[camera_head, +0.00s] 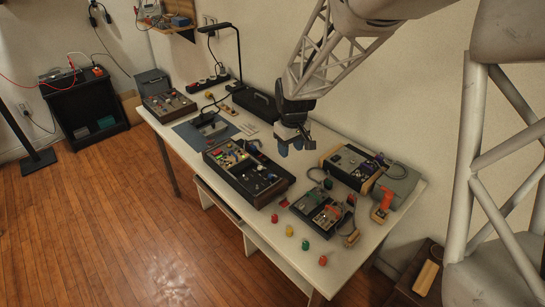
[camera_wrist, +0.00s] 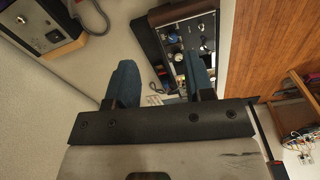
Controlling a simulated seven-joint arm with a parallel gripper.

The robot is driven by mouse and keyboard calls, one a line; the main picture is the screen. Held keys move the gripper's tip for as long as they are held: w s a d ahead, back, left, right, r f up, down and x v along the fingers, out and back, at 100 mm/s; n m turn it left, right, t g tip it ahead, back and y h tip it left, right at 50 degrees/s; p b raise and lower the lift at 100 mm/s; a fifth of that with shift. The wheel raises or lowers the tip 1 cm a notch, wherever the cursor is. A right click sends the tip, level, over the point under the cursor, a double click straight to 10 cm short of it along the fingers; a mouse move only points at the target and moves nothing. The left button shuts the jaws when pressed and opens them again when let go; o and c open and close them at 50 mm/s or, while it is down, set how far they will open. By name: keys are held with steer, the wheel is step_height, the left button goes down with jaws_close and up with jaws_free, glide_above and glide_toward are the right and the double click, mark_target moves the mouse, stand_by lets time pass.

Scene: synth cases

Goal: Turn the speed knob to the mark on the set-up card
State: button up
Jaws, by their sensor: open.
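My gripper (camera_head: 291,147) hangs open and empty above the middle of the table, near the far right corner of a dark wood-sided control box (camera_head: 243,176). Its two blue fingers are apart in the wrist view (camera_wrist: 161,82). The control box, with knobs and coloured parts, seems to be the dark panel (camera_wrist: 188,42) past the fingers. A second panel box (camera_head: 350,163) stands at the right; a smaller box (camera_head: 318,212) lies in front of it. I cannot tell which knob is the speed knob. Small pale cards (camera_head: 250,129) lie behind the control box; their marks are unreadable.
A black lamp (camera_head: 239,55) stands at the back. Several small coloured pieces (camera_head: 305,244) lie near the front edge.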

steer(key=n, duration=0.2)
glide_above(271, 175)
steer(key=shift+g, duration=0.3)
steer(key=f, duration=0.9)
steer(key=shift+w+f, duration=0.25)
steer(key=shift+f, duration=0.1)
steer(key=shift+s+a+f, duration=0.1)
steer(key=shift+s+f, duration=0.05)
steer(key=shift+f, duration=3.75)
steer(key=shift+c, duration=0.3)
jaws_close()
